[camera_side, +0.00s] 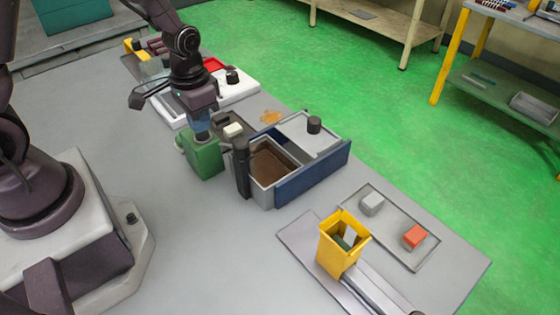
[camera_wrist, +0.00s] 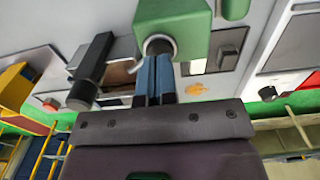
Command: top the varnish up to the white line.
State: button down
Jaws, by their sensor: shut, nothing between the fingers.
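The varnish looks to be the brown content (camera_side: 272,166) of an open grey tank with a blue front (camera_side: 310,178) in the side view. I cannot make out a white line on its walls, nor judge the level against one. A green box (camera_side: 206,160) stands left of the tank, and a black upright post (camera_side: 242,172) stands between them. My gripper (camera_side: 201,134) is shut and empty at the top of the green box. In the wrist view my blue fingers (camera_wrist: 155,62) point at a pale curved rim (camera_wrist: 158,42) on the green box (camera_wrist: 175,22); contact is unclear.
A pale lid with a black knob (camera_side: 314,125) covers the tank's right part. A yellow bin (camera_side: 340,245) and a grey tray (camera_side: 388,236) with a grey and a red block lie front right. A white unit (camera_side: 236,92) stands behind. An orange stain (camera_side: 270,117) marks the bench.

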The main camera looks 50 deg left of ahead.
jog(key=shift+r, duration=2.75)
jog(key=shift+s, duration=0.1)
jog(key=shift+s+d+n+g, duration=0.15)
jog(key=shift+s+n+g, duration=0.15)
jog(key=shift+s, duration=0.4)
jog(key=s+d+r+t, duration=0.2)
jog(key=s+r+t, duration=0.1)
jog(key=r, duration=0.5)
jog(key=s+d+r+t, duration=0.3)
jog(key=s+r, duration=0.2)
jog(key=r, duration=0.4)
jog(key=shift+s+r, duration=0.15)
jog(key=shift+r, duration=0.05)
